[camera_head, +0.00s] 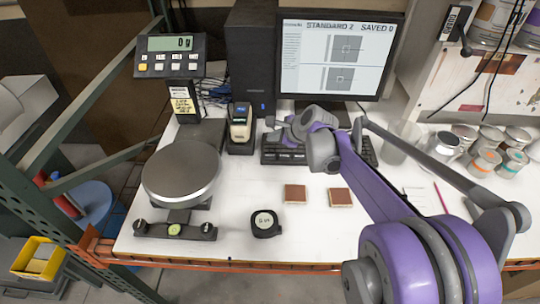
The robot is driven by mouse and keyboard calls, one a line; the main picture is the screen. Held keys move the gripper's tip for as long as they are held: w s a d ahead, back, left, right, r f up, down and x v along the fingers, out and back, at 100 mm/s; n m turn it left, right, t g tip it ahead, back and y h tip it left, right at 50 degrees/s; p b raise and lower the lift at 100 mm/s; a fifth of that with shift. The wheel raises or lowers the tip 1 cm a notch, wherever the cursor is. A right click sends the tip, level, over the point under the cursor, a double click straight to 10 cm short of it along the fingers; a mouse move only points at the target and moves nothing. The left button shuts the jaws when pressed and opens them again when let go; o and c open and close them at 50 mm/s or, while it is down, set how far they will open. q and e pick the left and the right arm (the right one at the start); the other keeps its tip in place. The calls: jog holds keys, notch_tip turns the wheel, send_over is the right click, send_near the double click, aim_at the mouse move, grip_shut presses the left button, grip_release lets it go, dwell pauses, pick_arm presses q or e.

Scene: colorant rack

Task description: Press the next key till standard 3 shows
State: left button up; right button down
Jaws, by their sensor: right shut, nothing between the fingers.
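The monitor (338,58) at the back shows "STANDARD 2" on the left of its top line and "SAVED 0" on the right, above two picture panels. A dark keyboard (283,156) lies in front of it, partly covered by my right arm. My right gripper (274,131) is shut and empty, over the back left part of the keyboard. I cannot tell which key is the next key, or whether the fingertips touch a key. My left gripper is out of view.
A scale with a round plate (181,172) and a display (170,56) reading 0 g stands at left. A small handheld device (240,128) stands close left of the keyboard. Two brown tiles (295,194) (340,197) and a black round item (265,223) lie in front. Several cans (486,162) stand right.

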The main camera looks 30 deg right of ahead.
jog(key=shift+r, duration=0.1)
dwell(0.8)
pick_arm(q)
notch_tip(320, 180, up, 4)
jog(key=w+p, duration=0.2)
jog(key=p, duration=0.1)
pick_arm(e)
notch_tip(320, 180, up, 4)
send_over(273, 157)
notch_tip(273, 157, down, 8)
jog(key=b, duration=0.4)
jog(key=shift+s, duration=0.1)
jog(key=shift+f+b, duration=0.45)
jog(key=shift+f, duration=0.15)
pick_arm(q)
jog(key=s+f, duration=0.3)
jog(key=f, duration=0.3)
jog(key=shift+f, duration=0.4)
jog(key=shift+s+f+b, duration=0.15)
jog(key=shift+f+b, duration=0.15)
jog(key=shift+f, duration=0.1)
pick_arm(e)
jog(key=shift+f, duration=0.45)
